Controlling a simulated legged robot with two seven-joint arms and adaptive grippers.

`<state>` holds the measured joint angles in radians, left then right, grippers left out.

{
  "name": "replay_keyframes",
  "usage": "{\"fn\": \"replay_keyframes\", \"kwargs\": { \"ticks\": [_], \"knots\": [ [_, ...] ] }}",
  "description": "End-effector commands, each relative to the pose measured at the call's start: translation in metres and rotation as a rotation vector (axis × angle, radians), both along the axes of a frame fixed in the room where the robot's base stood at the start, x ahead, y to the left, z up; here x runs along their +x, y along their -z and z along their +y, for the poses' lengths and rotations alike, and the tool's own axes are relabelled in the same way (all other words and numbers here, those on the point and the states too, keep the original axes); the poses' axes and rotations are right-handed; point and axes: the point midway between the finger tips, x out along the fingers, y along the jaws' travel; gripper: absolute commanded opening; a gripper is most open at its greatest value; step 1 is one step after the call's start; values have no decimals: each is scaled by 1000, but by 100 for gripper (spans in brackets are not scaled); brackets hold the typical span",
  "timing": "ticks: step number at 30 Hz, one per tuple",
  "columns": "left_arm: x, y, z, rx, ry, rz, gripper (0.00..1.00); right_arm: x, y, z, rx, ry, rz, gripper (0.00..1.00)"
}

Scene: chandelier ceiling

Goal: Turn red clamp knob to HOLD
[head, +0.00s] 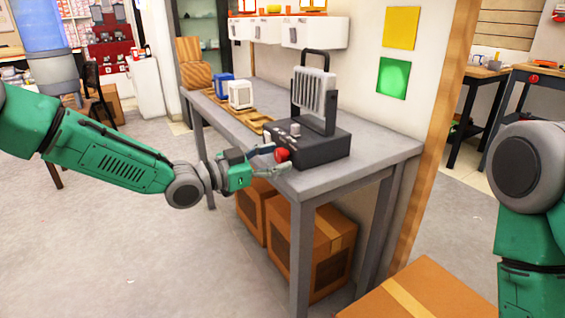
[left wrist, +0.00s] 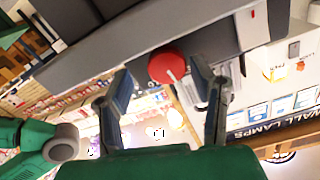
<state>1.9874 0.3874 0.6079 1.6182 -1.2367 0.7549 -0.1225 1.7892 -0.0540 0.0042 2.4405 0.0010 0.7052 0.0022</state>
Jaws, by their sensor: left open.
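The red clamp knob (head: 282,155) is on the front of a dark grey fixture (head: 322,148) near the table's front edge. In the left wrist view the round red knob (left wrist: 167,66) shows a pale pointer line toward its lower right edge. My left gripper (head: 276,160) is at the knob. In the left wrist view its two fingers (left wrist: 160,80) are open, one on each side of the knob, with gaps visible. No HOLD label is readable. My right gripper is not in view; only part of my right arm shows at the right edge.
The fixture stands on a grey table (head: 385,153) and holds an upright finned grey part (head: 314,92). A wooden tray (head: 250,122) with a white block (head: 241,94) and a blue block (head: 224,85) lies behind. Cardboard boxes (head: 312,240) sit under the table.

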Motion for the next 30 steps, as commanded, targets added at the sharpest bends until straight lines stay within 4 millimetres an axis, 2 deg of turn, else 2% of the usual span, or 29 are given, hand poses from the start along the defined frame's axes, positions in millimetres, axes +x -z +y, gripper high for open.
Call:
{"fn": "replay_keyframes", "kwargs": {
  "ticks": [6, 16, 20, 21, 30],
  "knots": [
    [13, 2, -9, -7, -3, 1, 51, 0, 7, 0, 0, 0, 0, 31],
    [15, 1, -17, 0, -3, 1, 51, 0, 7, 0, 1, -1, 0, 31],
    [15, 1, -18, 2, -2, 0, 5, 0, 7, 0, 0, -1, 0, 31],
    [15, 0, -18, 0, -2, 0, 1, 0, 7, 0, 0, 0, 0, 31],
    [13, 0, -17, 14, 2, -23, 1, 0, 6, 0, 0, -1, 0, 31]
  ]
}}
